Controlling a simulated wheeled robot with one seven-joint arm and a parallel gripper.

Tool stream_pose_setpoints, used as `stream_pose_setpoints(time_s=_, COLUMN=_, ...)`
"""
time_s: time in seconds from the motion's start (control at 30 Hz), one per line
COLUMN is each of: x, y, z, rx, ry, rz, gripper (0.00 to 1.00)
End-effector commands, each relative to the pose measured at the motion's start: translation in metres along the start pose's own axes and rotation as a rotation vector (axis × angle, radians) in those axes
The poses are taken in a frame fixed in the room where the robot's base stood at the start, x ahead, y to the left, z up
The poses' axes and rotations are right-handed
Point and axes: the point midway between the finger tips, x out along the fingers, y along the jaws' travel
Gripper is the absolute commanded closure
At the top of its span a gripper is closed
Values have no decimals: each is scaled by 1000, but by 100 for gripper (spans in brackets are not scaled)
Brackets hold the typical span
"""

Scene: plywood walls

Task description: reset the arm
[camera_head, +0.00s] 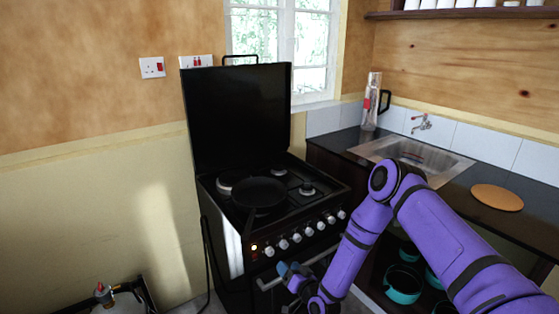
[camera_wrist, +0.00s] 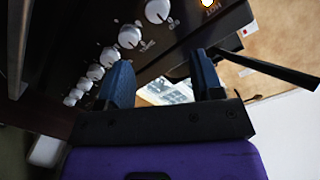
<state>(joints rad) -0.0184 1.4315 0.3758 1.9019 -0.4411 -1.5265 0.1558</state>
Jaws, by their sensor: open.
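My purple arm reaches in from the right in the head view, bent at the elbow, with its forearm angled down towards the stove front. My gripper (camera_head: 290,269) is low in front of the black stove (camera_head: 232,238), below the row of knobs. In the wrist view my gripper (camera_wrist: 158,75) has its two blue fingers spread apart with nothing held between them. The stove's knob panel (camera_wrist: 185,38) is close beyond the fingers there. Whether a finger touches the stove is hard to tell.
A dark pan (camera_head: 259,192) sits on the hob under the raised black lid (camera_head: 238,115). Right of the stove are a counter with a sink (camera_head: 425,158), a round wooden board (camera_head: 497,197) and teal pots (camera_head: 403,283) below. The oven handle (camera_head: 300,266) juts out near my gripper.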

Motion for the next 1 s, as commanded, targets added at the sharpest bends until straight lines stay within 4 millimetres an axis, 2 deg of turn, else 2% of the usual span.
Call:
stream_pose_setpoints(time_s=0.03, x=6, y=-3, z=-16, rx=-23, ry=-15, rz=-2, gripper=40)
stream_pose_setpoints(time_s=0.2, x=22, y=-11, z=-68, rx=-111, ry=-102, rz=15, gripper=40)
stream_pose_setpoints(time_s=0.47, x=28, y=-25, z=-148, rx=-235, ry=-228, rz=72, gripper=40)
stream_pose_setpoints(time_s=0.77, x=9, y=-44, z=-239, rx=-355, ry=-356, rz=173, gripper=40)
stream_pose_setpoints(time_s=1.0, x=-25, y=-64, z=-309, rx=-422, ry=-444, rz=276, gripper=40)
